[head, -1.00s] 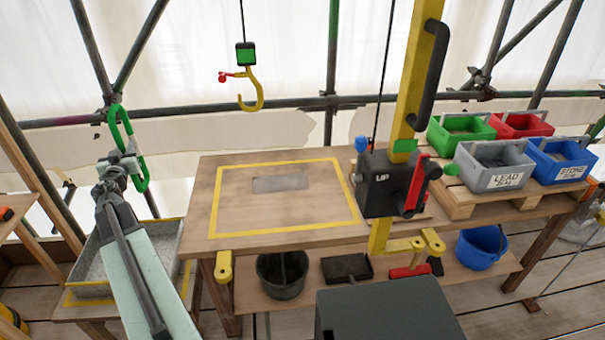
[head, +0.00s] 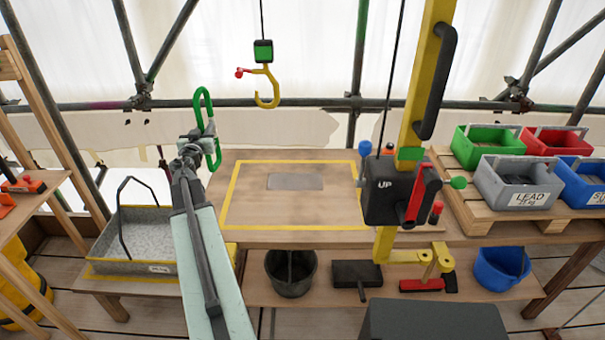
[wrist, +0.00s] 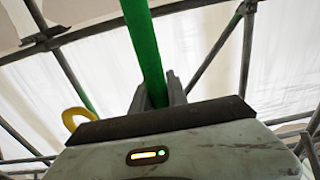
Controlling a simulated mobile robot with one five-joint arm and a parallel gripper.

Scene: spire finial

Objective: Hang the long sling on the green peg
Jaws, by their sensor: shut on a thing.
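A green looped sling (head: 199,108) stands up from my gripper (head: 192,146) in the head view, at the left of the workbench's back edge. My gripper is shut on it. In the wrist view the green sling (wrist: 146,50) rises as a thick band between the fingers of my gripper (wrist: 158,92). A green round knob (head: 458,183), which looks like the end of the green peg, shows right of the black hoist box. Its shaft is mostly hidden. The sling is well left of it and apart from it.
A black box marked UP (head: 388,195) and a yellow post (head: 423,70) stand between sling and green knob. A yellow hook (head: 268,90) hangs above the workbench (head: 300,215). Blue knob (head: 365,147) and red knob (head: 437,208) flank the box. Bins (head: 515,185) stand right.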

